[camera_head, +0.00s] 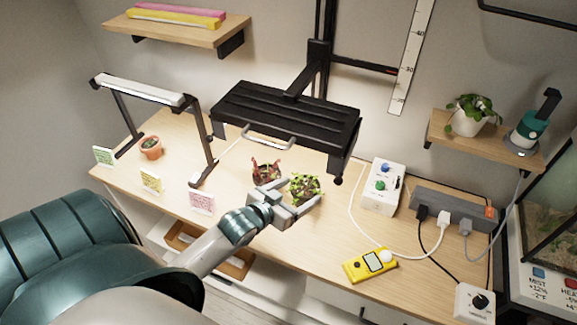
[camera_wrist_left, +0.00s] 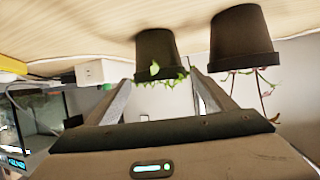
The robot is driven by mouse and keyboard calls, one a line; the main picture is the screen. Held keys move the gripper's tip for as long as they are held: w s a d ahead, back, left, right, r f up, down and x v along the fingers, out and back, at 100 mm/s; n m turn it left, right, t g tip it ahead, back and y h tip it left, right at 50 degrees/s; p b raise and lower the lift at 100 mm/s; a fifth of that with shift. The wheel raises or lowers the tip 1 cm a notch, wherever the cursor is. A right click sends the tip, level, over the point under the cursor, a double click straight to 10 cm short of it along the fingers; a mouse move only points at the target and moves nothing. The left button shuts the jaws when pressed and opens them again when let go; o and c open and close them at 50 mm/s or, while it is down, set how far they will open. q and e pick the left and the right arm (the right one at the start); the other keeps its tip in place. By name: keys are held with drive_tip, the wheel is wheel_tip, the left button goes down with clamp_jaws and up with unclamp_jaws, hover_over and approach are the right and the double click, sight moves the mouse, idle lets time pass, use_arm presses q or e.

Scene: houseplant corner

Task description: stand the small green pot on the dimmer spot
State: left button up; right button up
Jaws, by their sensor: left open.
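My left gripper (camera_head: 299,196) is open over the table, its fingers at either side of a small pot with bright green leaves (camera_head: 305,186). In the left wrist view, which is upside down, this dark pot (camera_wrist_left: 157,55) shows between and beyond the fingertips (camera_wrist_left: 160,80); I cannot tell whether they touch it. A second dark pot (camera_wrist_left: 240,38) with thin reddish stems stands beside it, and it shows in the head view (camera_head: 266,172). Both stand upright. The pots look dark, so I cannot confirm a green one. No dimmer spot can be made out for certain.
A black panel lamp (camera_head: 287,112) hangs over the table behind the pots. At left are a white bar lamp (camera_head: 140,91), a terracotta pot (camera_head: 151,147) and small cards (camera_head: 151,181). At right lie a yellow meter (camera_head: 370,264), a white control box (camera_head: 382,187), a power strip and cables.

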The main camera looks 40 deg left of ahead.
use_arm(q)
drive_tip(key=shift+v, duration=2.15)
